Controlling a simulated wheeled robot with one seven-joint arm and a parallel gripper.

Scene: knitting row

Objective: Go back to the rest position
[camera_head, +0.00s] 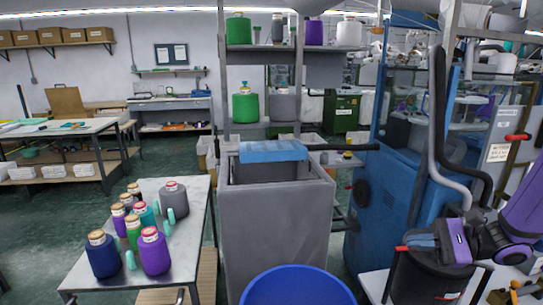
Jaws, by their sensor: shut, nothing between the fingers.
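My gripper (418,243) is at the right, at the end of my purple and dark arm. It points left and is shut with nothing seen in it. It is above or in front of a black bin (432,280); I cannot tell if they touch. Its fingertips are small and hard to make out.
A metal table (190,240) at left holds several yarn cones. A grey bin (275,225) with a blue cloth (273,151) stands in the middle. A blue tub (297,288) is in front. A blue machine (378,215) stands behind my arm. Green floor (45,225) is open at left.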

